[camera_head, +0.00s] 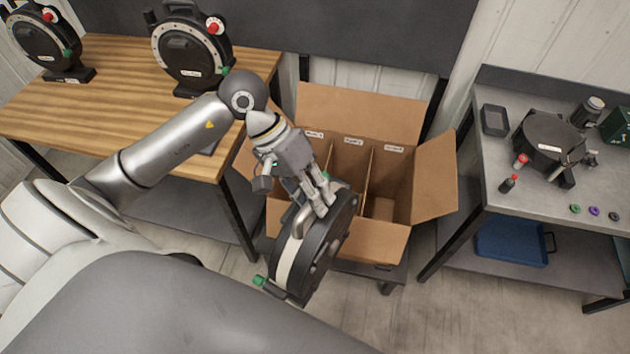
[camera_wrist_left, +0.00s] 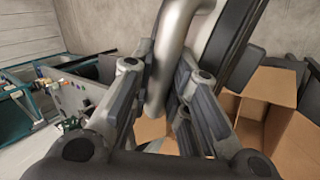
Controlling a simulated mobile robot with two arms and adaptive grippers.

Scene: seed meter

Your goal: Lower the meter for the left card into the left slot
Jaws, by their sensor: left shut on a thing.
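My left gripper (camera_head: 322,203) is shut on the handle of a black round seed meter (camera_head: 325,250) with a pale rim and a green knob. The meter hangs tilted in front of the open cardboard box (camera_head: 378,246), overlapping its front left part in the head view. The left wrist view shows the silver handle (camera_wrist_left: 160,85) between the fingers (camera_wrist_left: 158,100). The box has dividers and small labels on its back wall, one above each slot. The meter hides most of the left slot (camera_head: 311,150). The middle and right slots show more openly. My right gripper is not in view.
Two more meters (camera_head: 190,50) (camera_head: 45,42) stand on the wooden table at left. The grey bench (camera_head: 485,150) at right holds a black meter part (camera_head: 548,138), small knobs and rings. A blue tray (camera_head: 512,242) sits on its lower shelf. The box flaps (camera_head: 436,178) stand spread outward.

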